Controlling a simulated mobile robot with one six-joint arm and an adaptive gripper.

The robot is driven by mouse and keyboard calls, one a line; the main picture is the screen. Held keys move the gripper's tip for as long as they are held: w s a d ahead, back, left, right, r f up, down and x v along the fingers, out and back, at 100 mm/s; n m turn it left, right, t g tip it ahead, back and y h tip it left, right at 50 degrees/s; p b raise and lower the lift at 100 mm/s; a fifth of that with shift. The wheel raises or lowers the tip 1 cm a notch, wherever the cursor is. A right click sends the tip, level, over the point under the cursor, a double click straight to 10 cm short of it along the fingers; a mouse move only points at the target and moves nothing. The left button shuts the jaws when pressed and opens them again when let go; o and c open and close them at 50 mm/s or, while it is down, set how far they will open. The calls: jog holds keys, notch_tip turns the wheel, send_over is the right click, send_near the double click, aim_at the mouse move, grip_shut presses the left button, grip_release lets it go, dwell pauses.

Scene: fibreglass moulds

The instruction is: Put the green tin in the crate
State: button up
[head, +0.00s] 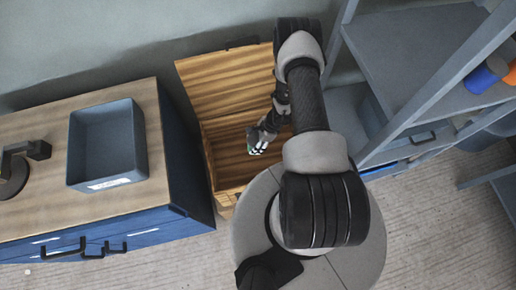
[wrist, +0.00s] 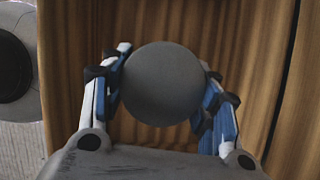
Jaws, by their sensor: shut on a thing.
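My gripper (head: 257,141) is over the open wooden crate (head: 226,170) in the head view, inside its outline. It is shut on the tin, and a small green and white part of the tin (head: 251,151) shows at the fingertips. In the wrist view the tin's round grey end (wrist: 162,83) sits between the two blue-edged fingers, with brown wood planks behind it. The tin's green side is hidden there. I cannot tell how high the tin is above the crate floor. My arm hides the crate's right part.
The crate's lid (head: 228,82) stands open against the wall side. Left of the crate is a blue cabinet with a wooden top (head: 45,125), bearing a blue-grey bin (head: 107,140) and a dark object (head: 18,168). A grey shelf unit (head: 405,55) stands on the right.

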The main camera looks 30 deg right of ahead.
jog(key=shift+m, duration=0.6)
jog(key=s+f, duration=0.1)
jog(key=f, duration=0.2)
jog(key=s+d+f+b, duration=0.1)
jog(key=shift+s+d+f, duration=0.1)
jog(key=shift+s+f, duration=0.2)
jog(key=shift+t, duration=0.3)
jog(key=shift+f+b, duration=4.6)
jog(key=shift+f, duration=4.8)
jog(key=shift+f, duration=0.15)
jog(key=o, duration=1.2)
